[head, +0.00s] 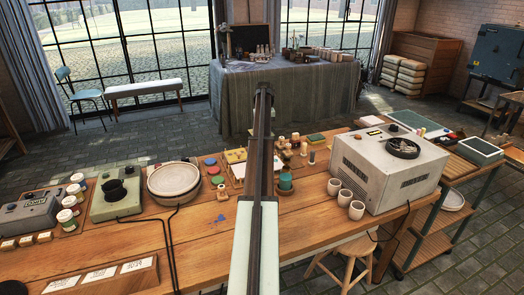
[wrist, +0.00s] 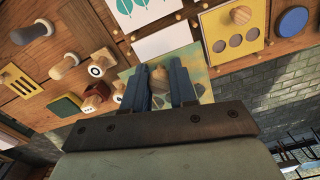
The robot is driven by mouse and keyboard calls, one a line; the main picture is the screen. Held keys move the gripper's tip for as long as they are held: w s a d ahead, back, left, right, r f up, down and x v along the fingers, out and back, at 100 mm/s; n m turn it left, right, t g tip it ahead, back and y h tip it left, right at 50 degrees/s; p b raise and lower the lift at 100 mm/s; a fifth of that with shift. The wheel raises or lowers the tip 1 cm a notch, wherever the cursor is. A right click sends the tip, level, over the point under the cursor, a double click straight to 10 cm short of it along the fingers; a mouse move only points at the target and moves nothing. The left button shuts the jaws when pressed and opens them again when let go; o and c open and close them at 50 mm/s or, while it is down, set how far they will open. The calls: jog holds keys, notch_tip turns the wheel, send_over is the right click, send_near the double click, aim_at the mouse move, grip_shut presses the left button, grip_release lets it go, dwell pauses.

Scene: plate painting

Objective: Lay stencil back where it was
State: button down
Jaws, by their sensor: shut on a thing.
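My gripper (wrist: 160,88) shows in the wrist view with its two blue fingers closed on a wooden knob. Below and around the fingers is a pale stencil plate (wrist: 200,82) with yellow and teal patches; the knob appears to belong to it. The fingers hide much of the plate, and I cannot tell whether it touches the wood below. A yellow stencil with round holes (wrist: 231,42) and its own knob lies to the right. A yellow slotted stencil (wrist: 20,88) lies at the left. In the head view my arm hides the gripper and held stencil.
Wooden stamps (wrist: 97,90) stand close on the left of the gripper. A card with a teal leaf print (wrist: 143,12) and a blank white card (wrist: 163,42) lie beyond it. In the head view, plates (head: 174,180) and a grey kiln-like box (head: 388,170) flank the work area.

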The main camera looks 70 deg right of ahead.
notch_tip(320, 180, down, 10)
jog(key=shift+w+d+r, duration=0.1)
jog(key=shift+r, duration=0.05)
dwell(0.4)
jog(key=c, duration=0.9)
grip_release()
notch_tip(320, 180, up, 12)
jog(key=shift+r, duration=0.1)
